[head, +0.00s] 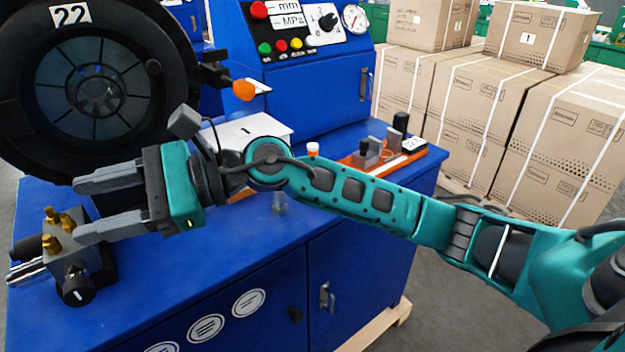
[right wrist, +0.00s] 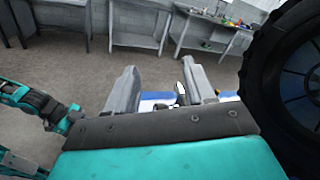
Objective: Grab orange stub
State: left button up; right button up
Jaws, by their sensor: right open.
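An orange stub (head: 243,89) with a pale tip sticks out on a dark bracket at the right side of the big black reel, in the head view. My right gripper (head: 82,208) is open and empty, with its two grey fingers pointing left, below the reel and above the blue bench. It is well left of and below the stub, and apart from it. In the right wrist view the open fingers (right wrist: 160,92) show with no orange stub between them. My left gripper does not show in the head view.
The black reel (head: 152,140) marked 22 stands behind my right gripper. A block with brass fittings (head: 68,262) sits just below the fingers. A blue control cabinet (head: 300,95), an orange tray (head: 412,158) and stacked cartons (head: 470,95) stand to the right.

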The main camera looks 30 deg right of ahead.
jog(key=w+d+f+n+h, duration=0.4)
jog(key=d+f+n+h, duration=0.1)
jog(key=d+n+h, duration=0.15)
jog(key=n+h, duration=0.2)
jog(key=h, duration=1.1)
send_near(312, 151)
jog(key=shift+m, duration=0.25)
jog(key=x, duration=0.6)
jog(key=shift+w+d+f, duration=0.15)
jog(key=shift+w+f, duration=0.1)
jog(key=shift+h, duration=0.25)
jog(key=shift+x, duration=3.1)
jog(key=shift+s, duration=0.1)
grip_shut()
